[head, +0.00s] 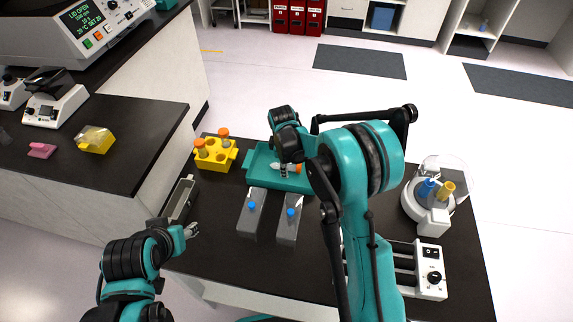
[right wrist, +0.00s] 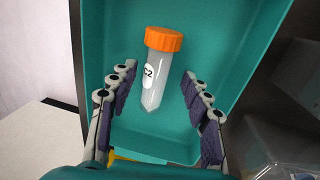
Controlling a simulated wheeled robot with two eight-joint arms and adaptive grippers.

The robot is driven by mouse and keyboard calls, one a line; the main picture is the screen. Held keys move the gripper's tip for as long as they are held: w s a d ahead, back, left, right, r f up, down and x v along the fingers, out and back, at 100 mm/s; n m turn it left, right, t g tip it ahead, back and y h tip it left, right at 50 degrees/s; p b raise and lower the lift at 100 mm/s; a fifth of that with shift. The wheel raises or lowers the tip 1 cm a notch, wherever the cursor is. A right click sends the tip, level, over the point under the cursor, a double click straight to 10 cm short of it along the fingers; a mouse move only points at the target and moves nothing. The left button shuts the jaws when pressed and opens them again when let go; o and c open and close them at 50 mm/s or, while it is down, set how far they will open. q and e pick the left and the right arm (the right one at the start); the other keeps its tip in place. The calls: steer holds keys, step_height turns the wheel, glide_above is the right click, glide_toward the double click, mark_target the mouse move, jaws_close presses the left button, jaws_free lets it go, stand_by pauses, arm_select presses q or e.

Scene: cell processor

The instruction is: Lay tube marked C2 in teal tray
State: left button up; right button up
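The tube marked C2 (right wrist: 158,70), clear with an orange cap, lies in the teal tray (right wrist: 250,30) in the right wrist view. My right gripper (right wrist: 158,115) is over the tray with its fingers spread on both sides of the tube; gaps show between the fingers and the tube. In the head view the teal tray (head: 258,177) is partly hidden by my right arm, and the tube's orange cap (head: 298,168) shows beside my right gripper (head: 284,171). My left gripper (head: 191,230) is near the table's left edge, away from the tray; its fingers are too small to judge.
A yellow rack (head: 230,154) with orange-capped tubes stands left of the tray. Two grey holders with blue-topped items (head: 252,205) (head: 291,212) stand in front of it. A grey narrow tray (head: 190,196) lies at left. A round white device (head: 414,203) stands at right.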

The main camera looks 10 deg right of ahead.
step_height(320, 180, up, 12)
steer(key=s, duration=0.1)
steer(key=shift+s+a, duration=0.3)
steer(key=shift+a, duration=0.15)
stand_by(0.8)
steer(key=s+d+r+m+t, duration=0.1)
steer(key=s+d+r+m, duration=0.1)
steer(key=s+r+m, duration=0.3)
steer(key=s+d+r+m+t, duration=0.1)
steer(key=s+d+r, duration=0.1)
steer(key=s, duration=0.6)
steer(key=s+f+m+t, duration=0.1)
steer(key=s+m, duration=0.2)
steer(key=s, duration=0.3)
steer(key=s+d+f+m+t+y, duration=0.1)
steer(key=s+m+t, duration=0.1)
steer(key=s+m, duration=0.2)
steer(key=shift+s+d+f+t, duration=0.3)
steer(key=shift+s+f, duration=0.1)
steer(key=shift+s, duration=0.8)
